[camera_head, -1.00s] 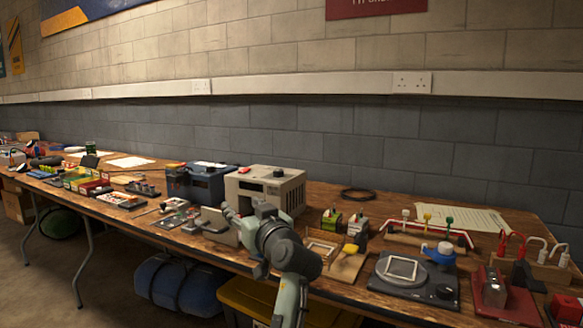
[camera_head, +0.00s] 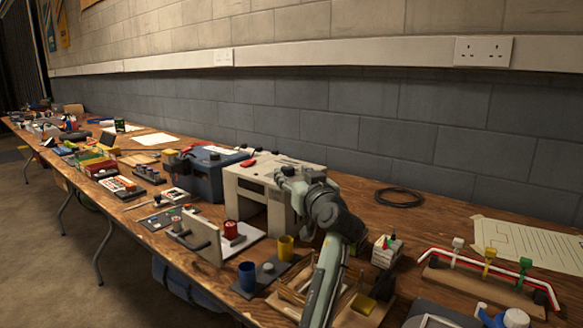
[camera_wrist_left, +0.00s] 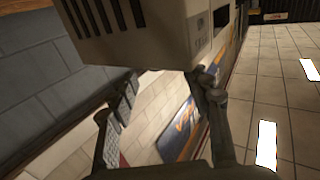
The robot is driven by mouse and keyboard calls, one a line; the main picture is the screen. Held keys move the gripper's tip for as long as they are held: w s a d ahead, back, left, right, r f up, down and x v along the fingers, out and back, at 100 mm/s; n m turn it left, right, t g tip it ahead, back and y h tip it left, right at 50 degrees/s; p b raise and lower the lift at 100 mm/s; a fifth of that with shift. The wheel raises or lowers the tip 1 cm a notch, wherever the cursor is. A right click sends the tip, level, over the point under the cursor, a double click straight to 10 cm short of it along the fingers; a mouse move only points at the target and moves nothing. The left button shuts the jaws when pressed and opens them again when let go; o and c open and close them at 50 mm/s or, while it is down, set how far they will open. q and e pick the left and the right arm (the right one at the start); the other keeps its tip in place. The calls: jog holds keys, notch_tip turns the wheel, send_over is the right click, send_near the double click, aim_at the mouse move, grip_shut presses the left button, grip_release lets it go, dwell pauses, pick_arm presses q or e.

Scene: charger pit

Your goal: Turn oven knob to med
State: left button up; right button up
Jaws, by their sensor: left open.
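A small dark round part shows at the top of the box near the gripper; I cannot read any setting. In the left wrist view, the beige box (camera_wrist_left: 160,38) with dark vent slots fills the top. The open fingers of my left gripper (camera_wrist_left: 165,88) are below it with nothing between them. My right gripper is not in view.
A dark blue box (camera_head: 206,180) stands left of the beige one. A grey upright plate (camera_head: 200,238), red cylinder (camera_head: 231,229), blue cup (camera_head: 247,275) and yellow cup (camera_head: 285,247) stand in front. A black cable coil (camera_head: 399,197) lies right on the workbench (camera_head: 440,222).

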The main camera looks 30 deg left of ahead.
aim_at(289, 170)
pick_arm(q)
jog(key=shift+x, duration=2)
jog(key=shift+w, duration=0.1)
grip_shut()
